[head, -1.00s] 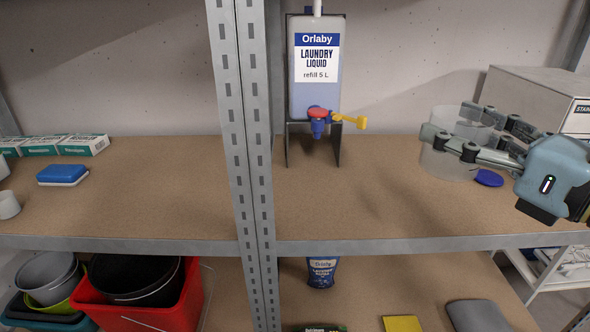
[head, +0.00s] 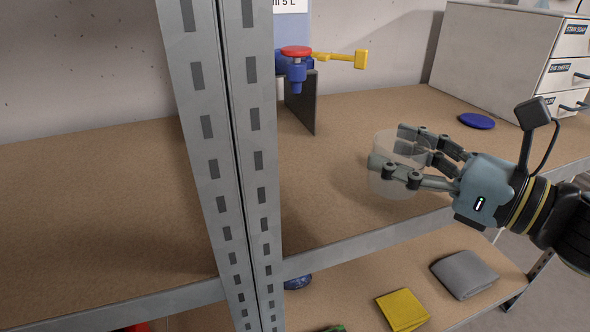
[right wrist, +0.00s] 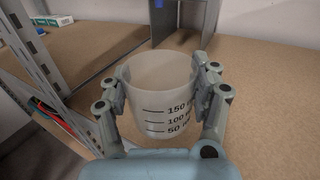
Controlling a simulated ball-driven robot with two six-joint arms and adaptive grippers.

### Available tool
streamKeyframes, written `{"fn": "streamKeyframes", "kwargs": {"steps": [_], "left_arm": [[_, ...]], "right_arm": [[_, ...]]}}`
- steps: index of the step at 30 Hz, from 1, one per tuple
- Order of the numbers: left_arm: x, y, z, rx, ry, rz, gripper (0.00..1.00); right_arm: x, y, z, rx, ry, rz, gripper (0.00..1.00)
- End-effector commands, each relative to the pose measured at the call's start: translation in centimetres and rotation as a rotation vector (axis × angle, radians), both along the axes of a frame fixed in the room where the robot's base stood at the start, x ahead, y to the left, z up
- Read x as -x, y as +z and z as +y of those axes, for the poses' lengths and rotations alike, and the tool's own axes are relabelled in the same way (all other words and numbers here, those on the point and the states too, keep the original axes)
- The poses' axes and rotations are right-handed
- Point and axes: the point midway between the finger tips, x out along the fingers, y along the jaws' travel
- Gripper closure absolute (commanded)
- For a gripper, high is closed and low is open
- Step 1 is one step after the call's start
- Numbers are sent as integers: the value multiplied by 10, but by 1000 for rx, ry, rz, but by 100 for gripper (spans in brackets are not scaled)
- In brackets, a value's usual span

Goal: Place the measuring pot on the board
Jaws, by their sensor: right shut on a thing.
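The measuring pot (head: 392,184) is a clear, frosted cup held upright near the front of the right-hand shelf board (head: 325,185). My right gripper (head: 389,148) is shut on it, with fingers on both sides of its wall. In the right wrist view the pot (right wrist: 158,95) shows black volume marks and looks empty, and the fingers (right wrist: 162,92) grip it left and right. I cannot tell whether its base touches the board. My left gripper is not in view.
A grey slotted post (head: 232,150) stands left of the pot. A dispenser with a red-topped blue tap (head: 296,60) and yellow lever (head: 350,60) is behind. A blue disc (head: 477,121) and white drawers (head: 490,55) are back right. A yellow cloth (head: 402,310) lies below.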

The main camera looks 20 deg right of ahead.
Motion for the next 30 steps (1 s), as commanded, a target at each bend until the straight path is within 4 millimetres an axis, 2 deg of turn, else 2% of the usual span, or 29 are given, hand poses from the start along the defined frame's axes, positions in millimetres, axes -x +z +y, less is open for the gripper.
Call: {"fn": "streamKeyframes", "kwargs": {"steps": [6, 11, 13, 16, 24, 30], "left_arm": [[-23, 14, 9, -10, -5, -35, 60], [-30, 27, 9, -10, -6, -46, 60], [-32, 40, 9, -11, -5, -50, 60], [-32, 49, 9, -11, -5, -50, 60], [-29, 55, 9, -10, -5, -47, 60], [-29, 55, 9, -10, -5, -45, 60]], "right_arm": [[-11, 5, 4, -4, -6, -18, 72], [-26, 4, 13, -5, -6, -4, 72], [-45, 8, 23, -9, -8, -9, 72], [-71, 7, 38, -10, -6, -6, 72], [-135, 1, 75, -6, -2, -2, 72], [-156, -2, 86, -1, -1, 0, 72]]}}
